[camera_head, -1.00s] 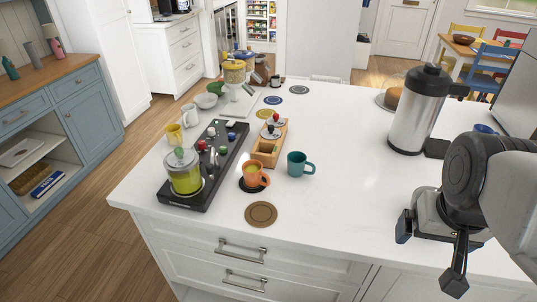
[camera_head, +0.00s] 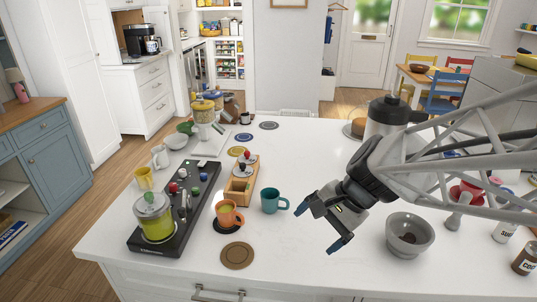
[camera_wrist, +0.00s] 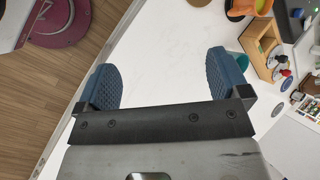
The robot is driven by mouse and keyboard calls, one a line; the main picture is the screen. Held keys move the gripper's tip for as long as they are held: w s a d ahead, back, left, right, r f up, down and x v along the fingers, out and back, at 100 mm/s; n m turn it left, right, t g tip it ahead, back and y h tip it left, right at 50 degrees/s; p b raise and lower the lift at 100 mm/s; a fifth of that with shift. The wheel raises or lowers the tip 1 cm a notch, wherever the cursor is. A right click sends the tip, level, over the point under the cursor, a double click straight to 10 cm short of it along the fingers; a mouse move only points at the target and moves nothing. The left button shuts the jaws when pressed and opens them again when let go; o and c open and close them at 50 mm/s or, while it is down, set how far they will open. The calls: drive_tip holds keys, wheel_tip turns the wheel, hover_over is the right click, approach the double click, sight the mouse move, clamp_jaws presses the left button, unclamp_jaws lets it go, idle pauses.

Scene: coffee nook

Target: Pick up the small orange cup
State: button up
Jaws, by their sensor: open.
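The small orange cup (camera_head: 229,215) stands upright on a dark coaster (camera_head: 216,228) on the white counter, with its handle toward the right. In the wrist view, part of an orange cup (camera_wrist: 238,8) shows at the top edge. My gripper (camera_head: 321,225) is open and empty above the counter, to the right of the orange cup, with the teal mug between them in the picture. In the wrist view its two blue fingers (camera_wrist: 160,82) are spread apart with only white counter between them.
A teal mug (camera_head: 270,203) stands just right of the orange cup. A wooden box (camera_head: 236,190) is behind, and a black tray (camera_head: 147,246) with a green-filled jar is left. A brown coaster (camera_head: 237,256) lies in front. A grey bowl (camera_head: 425,237) is right.

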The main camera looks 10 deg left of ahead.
sight(217, 208)
drive_tip(key=w+a+f+m+y, duration=0.3)
drive_tip(key=w+a+f+m, duration=0.1)
drive_tip(key=w+a, duration=0.3)
drive_tip(key=w+a+f+m+y, duration=0.3)
drive_tip(key=w+a+m+y, duration=0.1)
drive_tip(key=w+a+m, duration=0.3)
drive_tip(key=shift+w+a+f, duration=0.4)
drive_tip(key=shift+w+a, duration=0.1)
drive_tip(key=shift+a, duration=0.65)
drive_tip(key=shift+x, duration=1.3)
drive_tip(key=shift+a, duration=0.1)
drive_tip(key=shift+w+x, duration=0.2)
drive_tip(key=shift+x, duration=2.3)
drive_tip(key=shift+c, duration=0.4)
drive_tip(key=c, duration=1)
drive_tip(key=shift+r, duration=0.1)
